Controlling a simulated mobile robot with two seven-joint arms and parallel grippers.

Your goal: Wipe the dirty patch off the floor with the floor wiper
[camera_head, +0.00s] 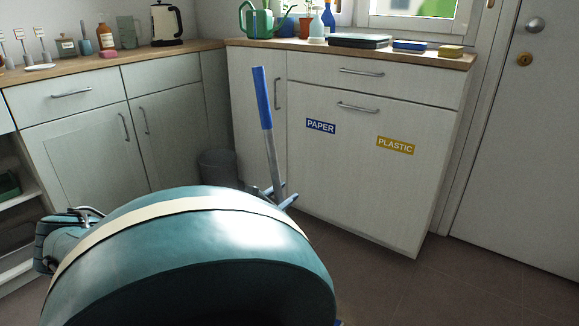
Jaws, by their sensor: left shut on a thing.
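The floor wiper (272,150) stands near upright in front of the white cabinet, with a blue grip at its top and a grey stick below. My left gripper (278,194) is shut around the stick, low in what shows of it. My large teal arm link hides the lower stick and the wiper's head. A small blue bit shows at the bottom edge, and I cannot tell what it is. No dirty patch shows on the visible floor (450,290). My right gripper is not in view.
A white cabinet with PAPER and PLASTIC labels (360,180) stands just behind the wiper. A dark bin (217,167) is in the corner. White cupboards (85,150) line the left, and a door (525,170) is at right. Brown floor at the lower right is clear.

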